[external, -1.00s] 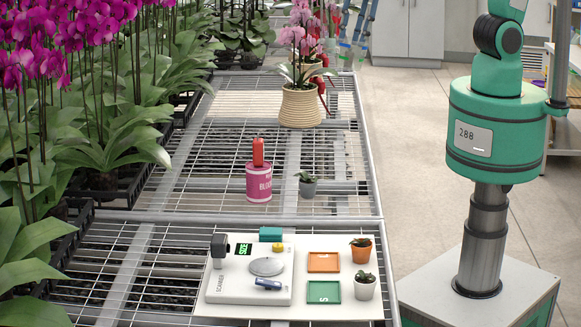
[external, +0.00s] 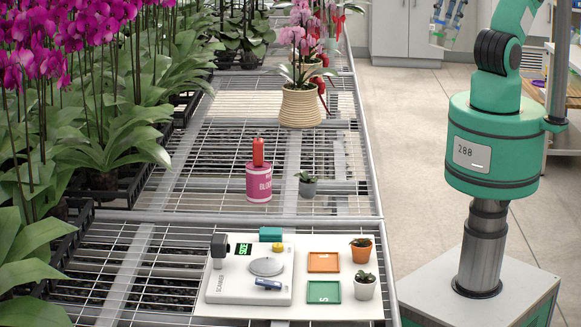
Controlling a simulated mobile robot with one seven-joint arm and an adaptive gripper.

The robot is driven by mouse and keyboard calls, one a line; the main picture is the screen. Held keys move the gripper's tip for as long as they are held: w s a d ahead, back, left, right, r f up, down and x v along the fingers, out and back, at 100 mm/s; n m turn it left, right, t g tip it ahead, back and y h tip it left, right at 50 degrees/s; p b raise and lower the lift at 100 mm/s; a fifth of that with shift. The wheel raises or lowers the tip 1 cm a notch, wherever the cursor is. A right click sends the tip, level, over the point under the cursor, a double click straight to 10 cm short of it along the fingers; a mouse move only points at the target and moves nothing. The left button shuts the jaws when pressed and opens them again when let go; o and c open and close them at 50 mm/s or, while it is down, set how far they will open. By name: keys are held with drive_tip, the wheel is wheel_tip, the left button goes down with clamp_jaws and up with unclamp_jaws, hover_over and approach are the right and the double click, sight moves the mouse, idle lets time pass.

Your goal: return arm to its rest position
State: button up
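My arm (external: 497,85) rises from its green column at the right, and its upper links run out of the top of the picture. My gripper (external: 446,30) hangs at the top edge, right of the bench, in front of the pale cabinets.
A ribbed orchid pot (external: 300,108) stands farther back. The floor (external: 405,130) between bench and cabinets is clear.

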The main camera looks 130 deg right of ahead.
drive_tip(key=shift+r, duration=0.1)
idle(0.3)
wheel_tip(320, 180, up, 5)
drive_tip(key=p, duration=0.5)
idle(1.1)
